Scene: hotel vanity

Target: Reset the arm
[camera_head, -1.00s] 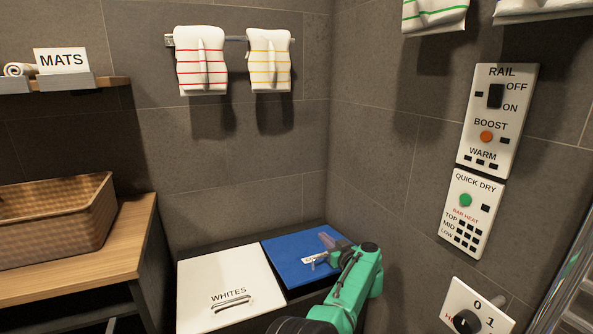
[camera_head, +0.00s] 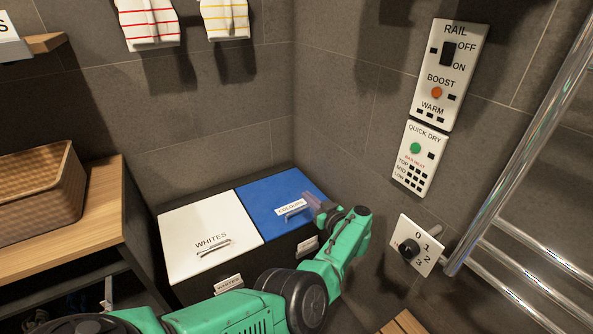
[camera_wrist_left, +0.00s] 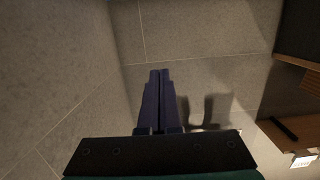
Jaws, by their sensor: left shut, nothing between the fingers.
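My left arm, green and black, comes in from the lower left in the head view. Its gripper (camera_head: 312,204) is in front of the right side of the blue lid (camera_head: 272,200) marked colours. Whether it touches the lid I cannot tell. In the left wrist view its two dark fingers (camera_wrist_left: 160,72) lie together, shut, with nothing between them and grey tiles beyond. My right gripper is in neither view.
The white whites lid (camera_head: 205,228) is left of the blue one; both are closed. A wicker basket (camera_head: 38,190) stands on a wooden counter (camera_head: 95,215). Wall panels (camera_head: 450,75), a numbered dial (camera_head: 415,245) and a chrome rail (camera_head: 520,165) are to the right.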

